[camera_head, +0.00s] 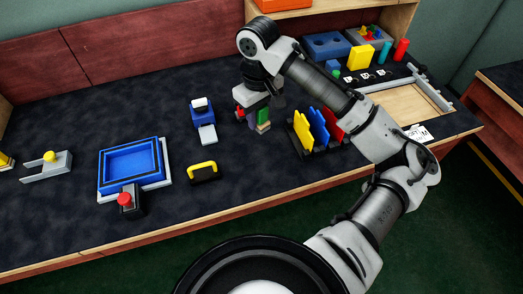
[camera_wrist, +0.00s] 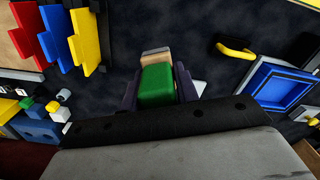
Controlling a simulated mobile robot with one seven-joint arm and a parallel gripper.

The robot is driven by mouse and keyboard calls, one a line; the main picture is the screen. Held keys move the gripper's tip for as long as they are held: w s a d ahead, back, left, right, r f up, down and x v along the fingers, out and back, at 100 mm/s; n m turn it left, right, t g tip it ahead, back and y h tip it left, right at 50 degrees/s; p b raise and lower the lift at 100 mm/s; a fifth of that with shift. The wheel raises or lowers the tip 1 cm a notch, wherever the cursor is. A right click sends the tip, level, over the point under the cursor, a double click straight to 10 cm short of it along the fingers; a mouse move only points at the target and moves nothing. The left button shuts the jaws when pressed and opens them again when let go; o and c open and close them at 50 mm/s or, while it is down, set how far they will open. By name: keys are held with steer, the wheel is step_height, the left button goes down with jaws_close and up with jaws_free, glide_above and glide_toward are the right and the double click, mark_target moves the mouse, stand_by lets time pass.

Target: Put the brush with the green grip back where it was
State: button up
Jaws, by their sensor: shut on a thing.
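My gripper (camera_head: 256,112) is over the middle of the dark table and is shut on the brush with the green grip (camera_wrist: 157,84). In the wrist view the green grip sits between my two dark fingers, with a pale beige part (camera_wrist: 155,55) beyond it. In the head view the brush (camera_head: 263,116) shows beside the fingers, its pale part low and close to the table top. I cannot tell whether it touches the table. A small red thing (camera_head: 240,113) shows beside my gripper, partly hidden.
A dark rack with yellow, blue and red plates (camera_head: 319,128) stands right of my gripper. A blue device (camera_head: 202,112), a yellow handle (camera_head: 203,169) and a blue tray (camera_head: 133,161) are to the left. A wooden-floored frame (camera_head: 407,103) is at the right.

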mark_target(259, 158)
step_height(259, 158, down, 14)
steer(key=shift+f+p, duration=0.25)
steer(key=shift+p, duration=0.6)
steer(key=o, duration=0.9)
steer(key=shift+f, duration=0.15)
steer(key=shift+o, duration=0.2)
step_height(259, 158, up, 12)
steer(key=shift+r+b, duration=0.2)
steer(key=shift+b, duration=0.95)
